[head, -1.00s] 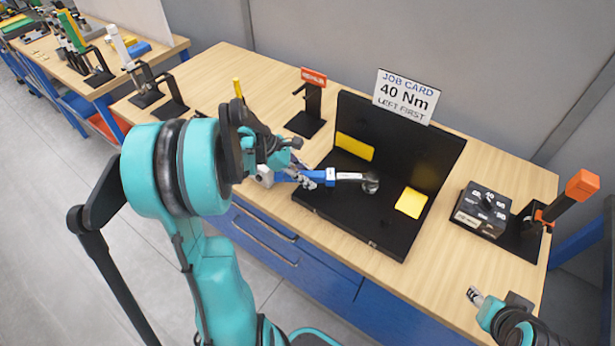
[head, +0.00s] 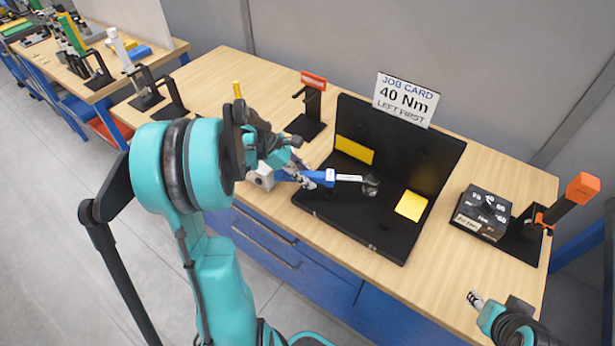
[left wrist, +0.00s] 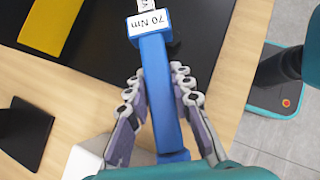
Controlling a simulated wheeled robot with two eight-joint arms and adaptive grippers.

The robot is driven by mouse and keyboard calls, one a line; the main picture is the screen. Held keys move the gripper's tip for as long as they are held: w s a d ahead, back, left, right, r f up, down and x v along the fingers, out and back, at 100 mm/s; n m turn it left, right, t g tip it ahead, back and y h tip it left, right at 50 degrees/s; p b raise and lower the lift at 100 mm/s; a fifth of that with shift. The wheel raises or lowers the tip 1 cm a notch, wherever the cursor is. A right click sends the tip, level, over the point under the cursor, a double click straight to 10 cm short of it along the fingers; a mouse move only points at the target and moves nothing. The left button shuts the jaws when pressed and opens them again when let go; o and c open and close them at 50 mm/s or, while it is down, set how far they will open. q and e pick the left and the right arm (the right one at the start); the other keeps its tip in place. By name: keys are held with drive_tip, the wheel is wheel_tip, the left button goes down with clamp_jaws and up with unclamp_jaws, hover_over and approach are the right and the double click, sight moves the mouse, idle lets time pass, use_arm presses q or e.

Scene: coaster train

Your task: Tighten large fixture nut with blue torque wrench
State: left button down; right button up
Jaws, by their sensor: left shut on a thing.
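The blue torque wrench (head: 318,178) is in my left gripper (head: 297,176). Its pale shaft points right over the black fixture (head: 330,212). Its dark round head is at the large fixture nut (head: 371,186); I cannot tell nut from head clearly, nor whether the head is seated. In the left wrist view the fingers (left wrist: 160,88) are shut on both sides of the blue handle (left wrist: 155,60), and a white label on it reads "70 Nm". My right gripper (head: 475,298) is at the lower right, away from the fixture; its fingers are too small to read.
The fixture has yellow pads (head: 411,205). A job card (head: 405,98) behind it reads "40 Nm, left first". A black box (head: 482,212) and an orange-handled tool (head: 570,202) stand at the right. A red-labelled stand (head: 311,100) is behind.

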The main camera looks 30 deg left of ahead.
use_arm(q)
drive_tip(key=shift+w+a+m, duration=0.3)
drive_tip(key=shift+w+m, duration=0.1)
drive_tip(key=shift+w, duration=0.2)
drive_tip(key=shift+r, duration=0.1)
idle(0.4)
drive_tip(key=shift+r+p, duration=1.6)
drive_tip(key=shift+r, duration=0.6)
